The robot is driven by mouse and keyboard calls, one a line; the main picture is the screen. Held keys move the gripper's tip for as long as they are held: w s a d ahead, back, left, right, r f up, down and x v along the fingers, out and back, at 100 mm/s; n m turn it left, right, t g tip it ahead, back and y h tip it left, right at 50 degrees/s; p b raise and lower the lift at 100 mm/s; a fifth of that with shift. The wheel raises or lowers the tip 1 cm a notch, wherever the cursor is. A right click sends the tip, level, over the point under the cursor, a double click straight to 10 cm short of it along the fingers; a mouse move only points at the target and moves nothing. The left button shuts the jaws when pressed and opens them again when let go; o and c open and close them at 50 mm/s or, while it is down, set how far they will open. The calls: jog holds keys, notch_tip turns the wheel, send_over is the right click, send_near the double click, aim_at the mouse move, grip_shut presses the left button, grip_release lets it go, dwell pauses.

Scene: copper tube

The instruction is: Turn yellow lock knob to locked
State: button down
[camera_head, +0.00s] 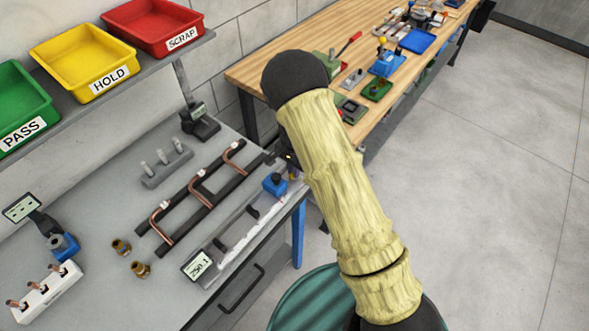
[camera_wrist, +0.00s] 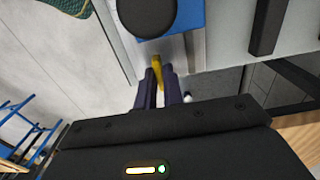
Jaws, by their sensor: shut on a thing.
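The yellow lock knob (camera_wrist: 156,64) shows in the wrist view as a small, narrow yellow piece at the near edge of a blue block (camera_wrist: 192,18) with a dark round part on top. My gripper (camera_wrist: 158,80) has its two dark fingers closed around the knob, hiding part of it. In the head view, the blue block (camera_head: 275,183) sits at the far end of a pale rail (camera_head: 235,238) near the bench's right edge. My arm covers the knob there, so its exact angle is hard to tell.
A grey bench (camera_head: 100,222) holds a black rack (camera_head: 190,203) with bent copper tubes, brass fittings (camera_head: 139,269) and a white block (camera_head: 47,291). Green, yellow (camera_head: 82,58) and red bins stand on a shelf above. A wooden bench (camera_head: 262,75) lies behind. Open floor is at right.

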dwell(0.3)
jog(key=c, duration=1.5)
grip_release()
jog(key=shift+r, duration=0.1)
notch_tip(320, 180, up, 17)
jog(key=b, duration=0.3)
jog(key=shift+r, duration=0.15)
